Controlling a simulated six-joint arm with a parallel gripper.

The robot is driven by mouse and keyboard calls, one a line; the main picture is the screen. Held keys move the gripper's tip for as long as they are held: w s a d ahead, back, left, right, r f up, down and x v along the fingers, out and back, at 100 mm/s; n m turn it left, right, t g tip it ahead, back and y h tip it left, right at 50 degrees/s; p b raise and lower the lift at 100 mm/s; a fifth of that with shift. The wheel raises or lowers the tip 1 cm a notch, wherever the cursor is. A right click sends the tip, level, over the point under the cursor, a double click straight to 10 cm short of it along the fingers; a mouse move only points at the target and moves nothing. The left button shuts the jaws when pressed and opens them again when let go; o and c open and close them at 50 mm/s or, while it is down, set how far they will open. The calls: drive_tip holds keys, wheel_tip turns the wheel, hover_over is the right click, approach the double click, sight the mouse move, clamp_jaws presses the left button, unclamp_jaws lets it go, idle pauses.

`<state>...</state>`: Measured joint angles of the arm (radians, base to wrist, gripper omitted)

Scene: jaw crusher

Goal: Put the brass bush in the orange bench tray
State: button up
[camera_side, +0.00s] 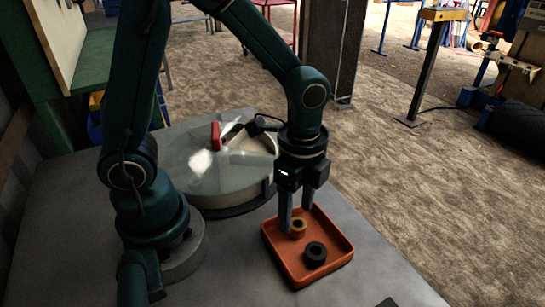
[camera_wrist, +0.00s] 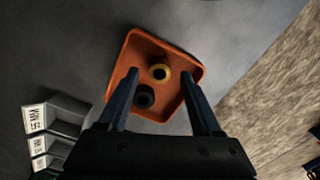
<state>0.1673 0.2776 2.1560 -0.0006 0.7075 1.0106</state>
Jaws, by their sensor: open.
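The brass bush (camera_side: 298,233) is a small yellow ring inside the orange bench tray (camera_side: 338,263), toward the tray's back left in the side view. In the wrist view the bush (camera_wrist: 152,74) shows inside the tray (camera_wrist: 127,52), hole facing the camera. My gripper (camera_side: 297,219) is open above the tray, pointing down. In the wrist view my gripper's fingertips (camera_wrist: 160,74) stand on either side of the bush, with gaps between. Whether the fingertips touch the tray floor I cannot tell.
A black ring (camera_side: 315,262) lies in the tray close to the bush. A large round glass-topped piece (camera_side: 205,165) with a red part (camera_side: 215,136) stands behind. Grey labelled bins (camera_wrist: 55,118) show at left in the wrist view.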

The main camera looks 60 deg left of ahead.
sight(296, 222)
wheel_tip(296, 222, up, 8)
drive_tip(key=r, duration=0.1)
drive_tip(key=s+a+r+n+t, duration=0.2)
drive_tip(key=s+n+t, duration=0.3)
drive_tip(key=n, duration=0.8)
drive_tip(key=shift+s+a+r+n+t, duration=0.3)
drive_tip(key=shift+s+a, duration=0.2)
drive_tip(key=shift+a, duration=0.4)
